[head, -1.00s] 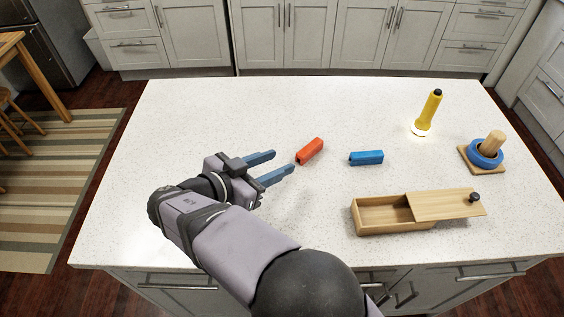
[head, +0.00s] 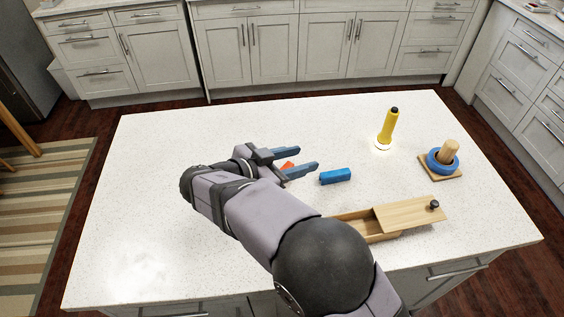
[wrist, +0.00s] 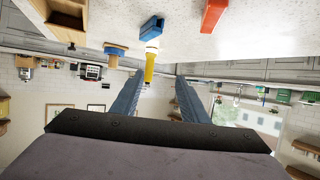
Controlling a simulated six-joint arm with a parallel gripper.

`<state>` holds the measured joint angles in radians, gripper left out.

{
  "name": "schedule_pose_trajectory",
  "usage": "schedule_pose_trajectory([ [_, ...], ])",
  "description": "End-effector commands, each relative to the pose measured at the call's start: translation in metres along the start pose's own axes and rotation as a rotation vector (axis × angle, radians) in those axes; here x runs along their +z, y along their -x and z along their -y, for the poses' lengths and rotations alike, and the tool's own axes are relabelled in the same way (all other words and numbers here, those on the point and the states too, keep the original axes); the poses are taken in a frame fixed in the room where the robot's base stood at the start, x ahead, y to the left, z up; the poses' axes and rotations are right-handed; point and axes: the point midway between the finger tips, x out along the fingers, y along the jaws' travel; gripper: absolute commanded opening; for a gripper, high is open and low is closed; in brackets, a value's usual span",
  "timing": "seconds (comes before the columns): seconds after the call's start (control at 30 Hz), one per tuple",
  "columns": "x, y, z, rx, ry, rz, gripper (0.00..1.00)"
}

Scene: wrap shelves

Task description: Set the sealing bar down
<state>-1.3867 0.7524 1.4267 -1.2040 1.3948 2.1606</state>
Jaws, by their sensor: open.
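No sealing bar can be made out for certain. A red block (head: 287,166) lies on the counter, partly hidden by my gripper (head: 308,158) in the head view. A blue block (head: 336,176) lies to its right, fully visible. My gripper is open, its two blue fingers apart with nothing between them, and points right above the counter. In the wrist view the counter appears at the top, with the red block (wrist: 213,15) and the blue block (wrist: 152,28). The fingers (wrist: 159,85) there are spread and empty.
An open wooden box with a sliding lid (head: 408,213) sits at the front right, partly hidden by my arm. A yellow flashlight (head: 388,126) stands lit end down farther back. A blue ring (head: 430,163) sits around a wooden peg on a base. The counter's (head: 200,133) left side is clear.

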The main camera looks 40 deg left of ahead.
Motion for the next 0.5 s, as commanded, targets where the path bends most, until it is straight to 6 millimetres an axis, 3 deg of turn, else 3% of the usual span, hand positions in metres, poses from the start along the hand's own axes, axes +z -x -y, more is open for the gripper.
schedule_pose_trajectory([
  [0.03,-0.029,-0.011,-0.008,0.052,-0.038,0.021,0.41],
  [0.17,-0.05,-0.038,-0.025,0.17,-0.159,0.159,0.41],
  [0.3,-0.026,-0.038,-0.015,0.189,-0.191,0.38,0.41],
  [0.5,0.017,0.005,0.031,0.026,-0.088,0.688,0.41],
])
